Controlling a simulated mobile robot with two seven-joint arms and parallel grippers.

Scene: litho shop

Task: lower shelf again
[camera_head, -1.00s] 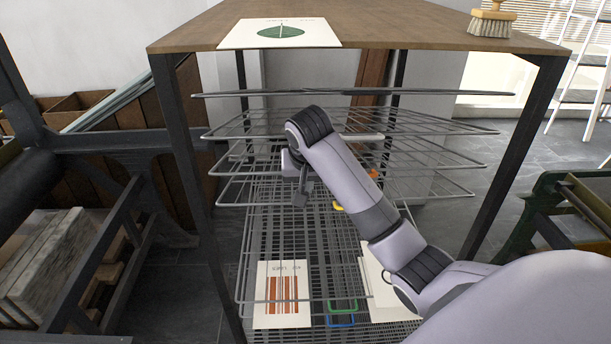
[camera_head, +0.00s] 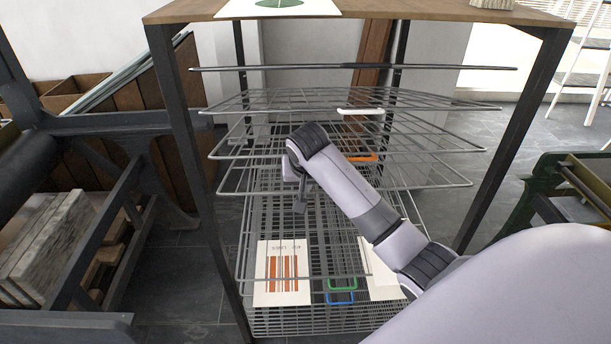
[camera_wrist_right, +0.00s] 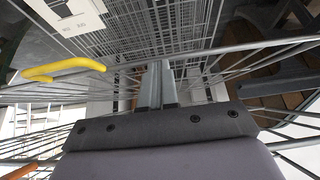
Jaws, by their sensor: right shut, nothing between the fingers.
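The wire drying rack has several tiers under a wooden top (camera_head: 400,9). Its tiers carry coloured handles: white (camera_head: 360,111), orange (camera_head: 360,158), green (camera_head: 342,284) and blue (camera_head: 340,298). The yellow handle (camera_wrist_right: 65,70) shows only in the right wrist view. A striped print (camera_head: 283,272) and a paler sheet (camera_head: 380,275) lie on a low tier. My right gripper (camera_head: 299,207) points down among the tiers, left of the rack's middle. Its fingers (camera_wrist_right: 156,68) are shut and empty, close to a tier's front bar; contact is unclear. My left gripper is out of view.
Dark rack legs stand at left (camera_head: 195,180) and right (camera_head: 508,140). A dark press frame with stone slabs (camera_head: 45,240) is at left; a green frame (camera_head: 560,185) is at right. Grey floor (camera_head: 190,275) is clear beside the rack.

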